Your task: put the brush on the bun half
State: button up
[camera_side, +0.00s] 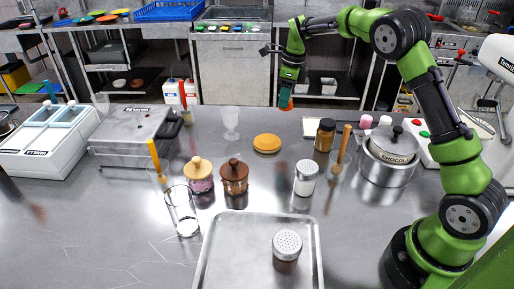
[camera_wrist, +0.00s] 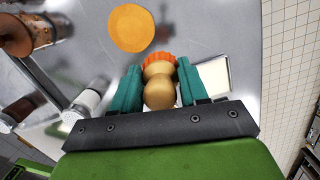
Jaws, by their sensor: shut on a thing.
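My gripper (camera_side: 287,86) is raised above the far side of the steel table. Its teal fingers, also in the wrist view (camera_wrist: 158,78), are shut on the brush (camera_wrist: 159,91). The brush has a rounded wooden handle and a ridged orange end, which points down in the side view (camera_side: 285,102). The bun half (camera_side: 267,143) is a flat, round, golden-orange disc lying on the table, nearer the side camera than my gripper. In the wrist view the bun half (camera_wrist: 131,28) lies up and left of the brush, apart from it.
Two lidded jars (camera_side: 234,177), a white-bodied shaker (camera_side: 305,179) and a dark jar (camera_side: 325,135) stand near the bun half. A clear goblet (camera_side: 231,122) is to its left. A tray (camera_side: 211,250) bearing a shaker lies in front. A pot (camera_side: 388,171) stands right.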

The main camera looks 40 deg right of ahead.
jog(key=w+a+r+n, duration=0.1)
jog(key=a+n, duration=0.2)
jog(key=a, duration=0.4)
send_near(265, 139)
jog(key=f, duration=0.5)
jog(key=shift+w+a+f, duration=0.15)
jog(key=shift+w+a, duration=0.05)
jog(key=shift+w, duration=0.15)
jog(key=shift+f, duration=0.1)
jog(key=o, duration=1.1)
jog(key=shift+c, duration=0.2)
